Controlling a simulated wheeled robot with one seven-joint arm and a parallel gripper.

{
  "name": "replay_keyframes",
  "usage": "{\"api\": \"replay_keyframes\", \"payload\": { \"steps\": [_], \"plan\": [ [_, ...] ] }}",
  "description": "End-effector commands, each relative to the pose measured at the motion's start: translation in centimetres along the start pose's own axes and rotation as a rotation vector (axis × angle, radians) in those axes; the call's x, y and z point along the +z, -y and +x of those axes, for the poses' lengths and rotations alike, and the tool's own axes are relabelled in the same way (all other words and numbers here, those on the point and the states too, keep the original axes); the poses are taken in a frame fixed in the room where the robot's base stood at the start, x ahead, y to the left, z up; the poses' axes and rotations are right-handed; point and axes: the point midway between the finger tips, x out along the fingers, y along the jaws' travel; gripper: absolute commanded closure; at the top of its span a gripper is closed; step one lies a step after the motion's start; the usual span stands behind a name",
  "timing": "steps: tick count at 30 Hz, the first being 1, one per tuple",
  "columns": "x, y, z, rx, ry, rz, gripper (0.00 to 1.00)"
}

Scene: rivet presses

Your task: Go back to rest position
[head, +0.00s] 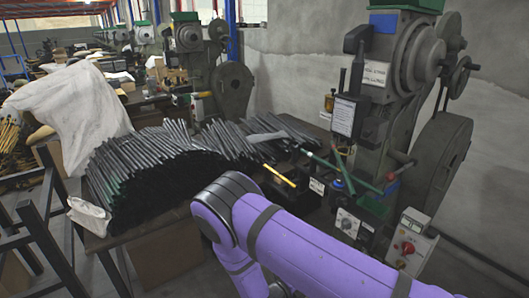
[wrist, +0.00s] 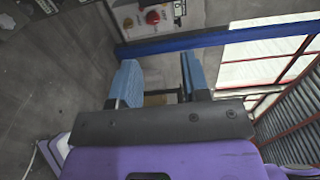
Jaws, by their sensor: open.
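My gripper (wrist: 157,82) shows in the wrist view with two blue fingers set apart. It is open, and nothing sits between the fingers. In the head view my purple arm reaches in from the lower right and bends down at its elbow; the gripper itself is out of sight there. A large grey-green rivet press (head: 395,85) stands at the right, behind and beyond my arm.
A heap of dark rods (head: 165,160) covers the table at the centre left. A white sheet (head: 70,112) hangs behind it. A control box with a red knob (head: 411,243) stands right of my arm. A dark metal frame (head: 47,225) is at the left.

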Motion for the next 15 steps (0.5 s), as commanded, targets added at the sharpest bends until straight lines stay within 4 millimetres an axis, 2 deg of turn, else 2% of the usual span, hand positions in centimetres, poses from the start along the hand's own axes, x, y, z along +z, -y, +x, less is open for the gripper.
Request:
{"api": "replay_keyframes", "payload": {
  "steps": [8, 15],
  "plan": [
    [0.3, 2.5, 0.6, 0.029, -0.072, 0.096, 0.57],
    [0.6, 6.0, 1.4, 0.064, -0.172, 0.234, 0.57]
  ]
}}
